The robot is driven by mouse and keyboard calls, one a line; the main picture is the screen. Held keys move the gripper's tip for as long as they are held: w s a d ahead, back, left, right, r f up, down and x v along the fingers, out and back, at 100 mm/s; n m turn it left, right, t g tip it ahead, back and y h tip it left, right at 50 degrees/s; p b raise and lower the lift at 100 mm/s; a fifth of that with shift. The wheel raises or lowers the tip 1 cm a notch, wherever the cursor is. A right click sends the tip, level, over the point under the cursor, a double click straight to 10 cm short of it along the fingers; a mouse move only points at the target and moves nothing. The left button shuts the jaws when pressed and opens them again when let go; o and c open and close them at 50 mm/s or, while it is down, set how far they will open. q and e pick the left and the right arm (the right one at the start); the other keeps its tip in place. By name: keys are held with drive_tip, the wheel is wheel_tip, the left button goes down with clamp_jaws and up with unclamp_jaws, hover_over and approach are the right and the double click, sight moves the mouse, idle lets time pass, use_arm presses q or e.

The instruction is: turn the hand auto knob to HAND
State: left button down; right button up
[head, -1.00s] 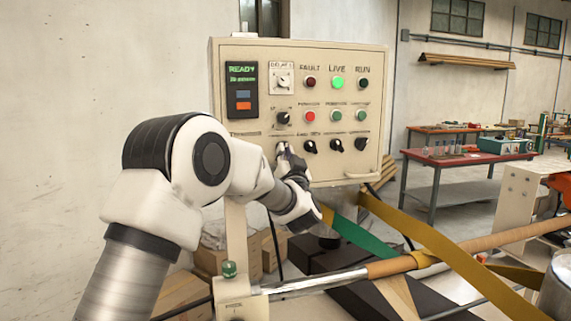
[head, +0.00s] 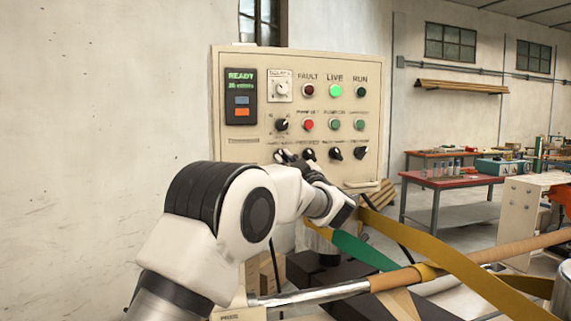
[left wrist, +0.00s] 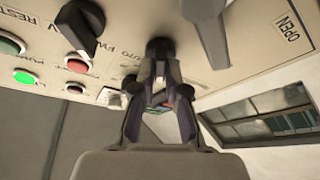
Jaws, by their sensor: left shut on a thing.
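The beige control panel (head: 232,150) carries rows of lamps, buttons and black knobs. My left gripper (head: 288,156) is at the left end of its bottom knob row, over the leftmost knob. In the left wrist view the gripper (left wrist: 160,76) has its fingers shut on a black knob (left wrist: 158,46) on the panel face. Printed lettering that seems to include "AUTO" runs beside it, partly hidden. The fingers cover much of the knob, so I cannot tell which way it points. My right gripper is not in view.
Another black knob (left wrist: 82,26) sits close beside the gripped one. A lit green lamp (head: 335,90) is higher on the panel. Yellow and green straps and a brown roller (head: 520,244) lie below right. A red-topped table (head: 450,181) stands farther back.

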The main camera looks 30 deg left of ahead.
use_arm(q)
drive_tip(key=shift+f+n+g, duration=0.1)
drive_tip(key=shift+n+g, duration=0.3)
drive_tip(key=shift+n, duration=0.3)
drive_tip(key=c, duration=1.2)
unclamp_jaws()
drive_tip(key=shift+w, duration=0.25)
drive_tip(key=shift+s+d, duration=0.15)
drive_tip(key=shift+s, duration=0.05)
drive_tip(key=v, duration=1.1)
drive_tip(key=shift+d+f, duration=0.2)
drive_tip(key=shift+f, duration=0.15)
